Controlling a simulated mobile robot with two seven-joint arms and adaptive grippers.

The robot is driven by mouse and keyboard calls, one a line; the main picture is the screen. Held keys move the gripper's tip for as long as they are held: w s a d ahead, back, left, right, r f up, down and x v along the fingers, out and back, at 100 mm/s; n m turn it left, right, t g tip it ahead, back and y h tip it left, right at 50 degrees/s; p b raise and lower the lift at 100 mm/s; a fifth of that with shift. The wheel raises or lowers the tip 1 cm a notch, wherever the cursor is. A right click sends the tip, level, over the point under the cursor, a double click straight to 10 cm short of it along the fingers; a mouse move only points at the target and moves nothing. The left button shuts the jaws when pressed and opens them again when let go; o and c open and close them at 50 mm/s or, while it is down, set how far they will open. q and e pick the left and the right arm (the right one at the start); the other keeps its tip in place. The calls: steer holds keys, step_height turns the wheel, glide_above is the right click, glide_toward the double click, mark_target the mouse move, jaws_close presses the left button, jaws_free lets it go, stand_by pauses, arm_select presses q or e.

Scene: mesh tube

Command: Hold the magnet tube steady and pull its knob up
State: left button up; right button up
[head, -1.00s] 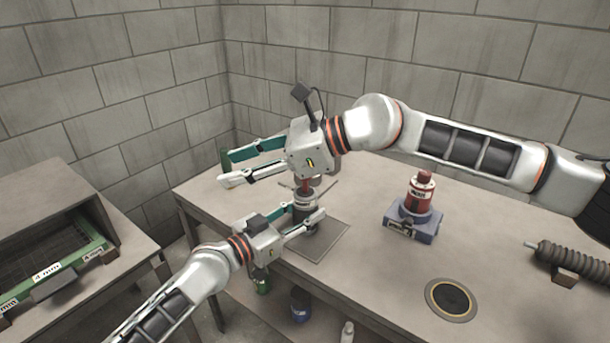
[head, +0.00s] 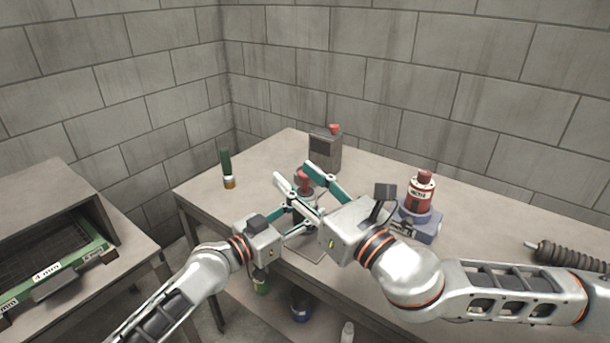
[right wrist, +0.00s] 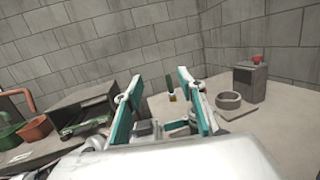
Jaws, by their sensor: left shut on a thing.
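The magnet tube (head: 304,202) stands upright near the table's front left, with its red knob (head: 303,181) on top. My left gripper (head: 299,215) is shut on the tube's body from the left; its fingertips are partly hidden by my right gripper. My right gripper (head: 308,180) comes in from the lower right. Its two fingers are apart, and in the head view the red knob shows between them. I cannot tell whether they touch it. The right wrist view shows the fingers (right wrist: 158,82) spread, with the knob not clearly visible.
A grey box with a red button (head: 325,148) stands behind. A red canister (head: 420,190) sits on a blue-grey base at right. A green-handled tool (head: 227,168) stands at the table's left. A ring on a plate (right wrist: 229,100) shows in the wrist view. A ribbed coil (head: 572,254) lies far right.

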mark_target(309, 179)
steer(key=s+d+f+m+t+h, duration=0.1)
steer(key=d+f+m+h, duration=0.1)
steer(key=d+f+h, duration=0.35)
steer(key=shift+y, duration=0.35)
steer(key=x, duration=1.1)
steer(key=shift+w+r, duration=0.2)
steer(key=shift+r, duration=0.05)
steer(key=shift+r, duration=0.1)
jaws_close()
